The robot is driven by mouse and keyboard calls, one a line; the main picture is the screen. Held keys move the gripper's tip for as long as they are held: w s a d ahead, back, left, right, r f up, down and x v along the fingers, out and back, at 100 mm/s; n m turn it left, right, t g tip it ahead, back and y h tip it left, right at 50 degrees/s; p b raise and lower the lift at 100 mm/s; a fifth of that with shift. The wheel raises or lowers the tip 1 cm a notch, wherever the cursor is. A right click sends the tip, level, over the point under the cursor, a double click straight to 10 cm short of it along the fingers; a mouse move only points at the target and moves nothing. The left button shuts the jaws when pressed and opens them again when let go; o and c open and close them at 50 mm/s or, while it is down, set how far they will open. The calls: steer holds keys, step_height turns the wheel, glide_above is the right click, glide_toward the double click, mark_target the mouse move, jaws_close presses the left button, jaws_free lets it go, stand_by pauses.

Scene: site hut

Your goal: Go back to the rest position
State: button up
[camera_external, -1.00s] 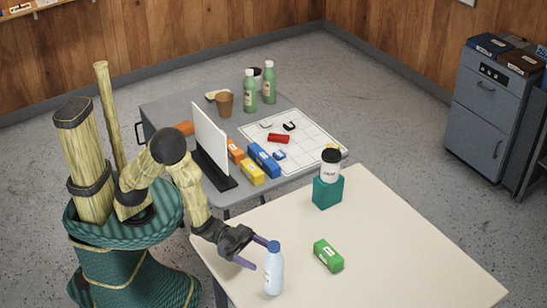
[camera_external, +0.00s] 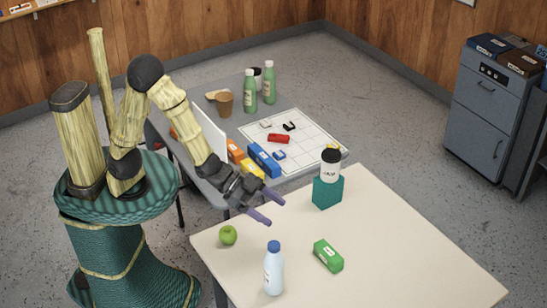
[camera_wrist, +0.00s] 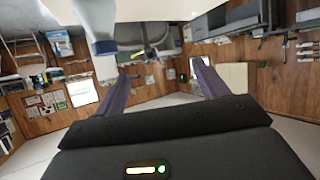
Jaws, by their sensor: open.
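My gripper (camera_external: 266,205) is open and empty in the external view, held above the left edge of the cream table (camera_external: 410,235). Its two purple fingers also show spread apart in the wrist view (camera_wrist: 160,85), with nothing between them. A green apple (camera_external: 228,235) sits on the table below and left of the gripper. A white bottle with a blue cap (camera_external: 273,270) stands upright near the table's front. The wrist view looks across the room and shows a pale bottle-like shape with a blue end (camera_wrist: 97,22) at the top.
A green box (camera_external: 328,256) lies right of the bottle. A black-lidded container (camera_external: 330,165) stands on a teal block (camera_external: 327,193). The cream table's right side is clear.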

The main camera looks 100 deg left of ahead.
steer(key=s+a+r+g+y+p, duration=0.1)
steer(key=s+a+r+g+p, duration=0.1)
steer(key=s, duration=0.4)
steer(key=s+a+r+n+g+y+p, duration=0.1)
steer(key=s+a+r+g+p, duration=0.1)
steer(key=s+a+g+p, duration=0.2)
steer(key=s+a+r+n+g+y+p, duration=0.1)
steer(key=s+a+r+g+p, duration=0.2)
steer(key=s, duration=0.7)
steer(key=shift+a+g+p, duration=0.4)
steer(key=shift+g+p, duration=0.2)
steer(key=shift+p, duration=0.35)
steer(key=shift+s+r, duration=0.1)
